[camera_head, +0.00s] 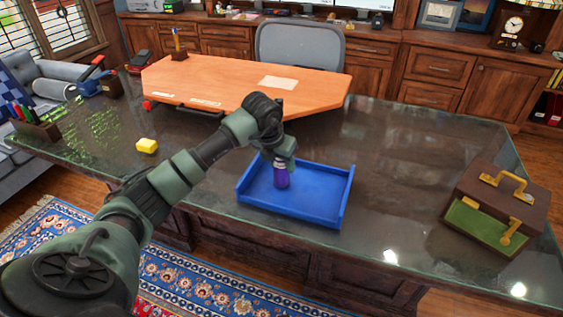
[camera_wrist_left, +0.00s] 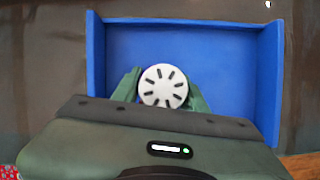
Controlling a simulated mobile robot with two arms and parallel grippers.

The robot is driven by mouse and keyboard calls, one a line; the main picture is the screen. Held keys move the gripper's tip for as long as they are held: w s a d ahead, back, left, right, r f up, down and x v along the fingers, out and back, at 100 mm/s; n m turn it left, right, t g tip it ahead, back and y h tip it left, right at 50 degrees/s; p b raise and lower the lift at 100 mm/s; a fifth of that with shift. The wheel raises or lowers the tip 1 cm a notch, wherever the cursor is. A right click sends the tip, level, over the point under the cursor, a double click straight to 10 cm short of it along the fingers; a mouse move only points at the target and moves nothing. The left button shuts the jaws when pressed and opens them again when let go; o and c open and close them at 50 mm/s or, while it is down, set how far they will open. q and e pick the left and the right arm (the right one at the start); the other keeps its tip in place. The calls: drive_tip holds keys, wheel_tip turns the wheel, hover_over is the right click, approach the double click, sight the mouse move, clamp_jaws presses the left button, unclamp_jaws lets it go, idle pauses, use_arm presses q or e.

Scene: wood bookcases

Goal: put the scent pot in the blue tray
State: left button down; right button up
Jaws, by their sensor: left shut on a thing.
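The scent pot (camera_head: 281,177) is purple in the head view. Its round white slotted top shows in the left wrist view (camera_wrist_left: 163,86). My left gripper (camera_head: 281,163) is shut on the pot and holds it upright over the blue tray (camera_head: 318,212). The tray lies on the glass-topped desk, and its walls frame the pot in the left wrist view (camera_wrist_left: 95,70). I cannot tell whether the pot's base touches the tray floor. My right gripper is in neither view.
A brown case with gold handles (camera_head: 490,205) stands at the desk's right. An orange board (camera_head: 240,85) lies along the far side. Glass between the tray and case (camera_head: 400,190) is clear.

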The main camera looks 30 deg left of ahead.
use_arm(q)
drive_tip(key=shift+f, duration=0.1)
drive_tip(key=c, duration=0.8)
unclamp_jaws()
drive_tip(key=shift+o, duration=0.2)
drive_tip(key=shift+r, duration=0.4)
drive_tip(key=v, duration=1.1)
drive_tip(key=shift+s+r+b, duration=0.25)
drive_tip(key=shift+b, duration=0.05)
